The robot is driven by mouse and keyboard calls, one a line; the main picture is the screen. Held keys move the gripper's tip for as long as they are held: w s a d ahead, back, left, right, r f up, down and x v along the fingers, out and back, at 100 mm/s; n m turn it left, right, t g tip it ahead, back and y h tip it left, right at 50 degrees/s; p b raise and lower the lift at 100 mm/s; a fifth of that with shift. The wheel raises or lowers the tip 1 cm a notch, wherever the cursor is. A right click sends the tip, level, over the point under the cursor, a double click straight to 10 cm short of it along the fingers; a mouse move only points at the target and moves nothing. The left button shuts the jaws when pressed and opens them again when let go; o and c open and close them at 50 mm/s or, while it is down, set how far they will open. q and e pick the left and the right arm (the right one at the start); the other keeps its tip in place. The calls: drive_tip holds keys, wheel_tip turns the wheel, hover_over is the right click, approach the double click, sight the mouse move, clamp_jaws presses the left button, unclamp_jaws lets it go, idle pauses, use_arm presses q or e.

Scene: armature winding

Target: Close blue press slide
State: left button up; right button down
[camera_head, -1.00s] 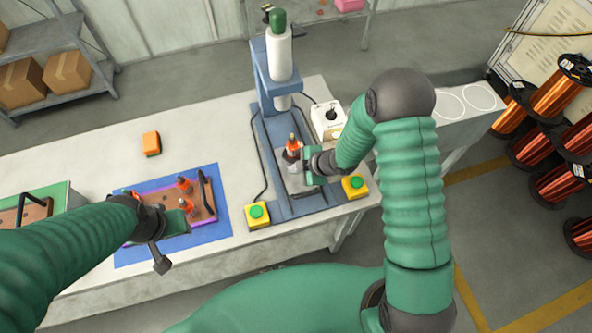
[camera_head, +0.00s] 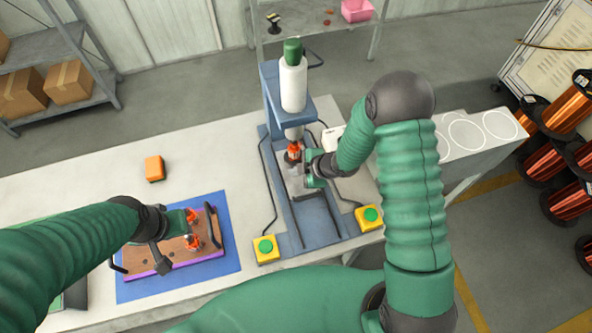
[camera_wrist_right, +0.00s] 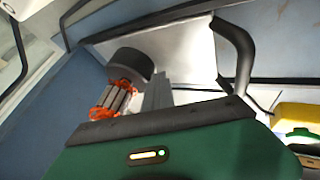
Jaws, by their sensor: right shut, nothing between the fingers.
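The blue press (camera_head: 270,95) stands on the table with its white cylinder upright. Its slide (camera_head: 297,187) is a pale plate on the blue base, bearing an orange-and-grey armature (camera_head: 293,154) close below the ram. The armature also shows in the right wrist view (camera_wrist_right: 115,98), with a dark round part at its end. A black bar handle (camera_wrist_right: 240,60) stands at the plate's edge there. My right gripper (camera_head: 308,174) is shut and empty, beside the slide and just in front of the armature; whether it touches the slide is unclear. My left gripper (camera_head: 180,226) is over the tray; its fingers are unclear.
A wooden tray (camera_head: 150,258) with orange-topped parts lies on a blue mat (camera_head: 231,240). Yellow boxes with green buttons (camera_head: 266,249) (camera_head: 369,217) flank the press front. An orange block (camera_head: 154,168) lies on the open table. Copper spools (camera_head: 565,108) stand at right.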

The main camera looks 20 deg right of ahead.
drive_tip(key=shift+w+r, duration=0.2)
drive_tip(key=shift+w, duration=0.1)
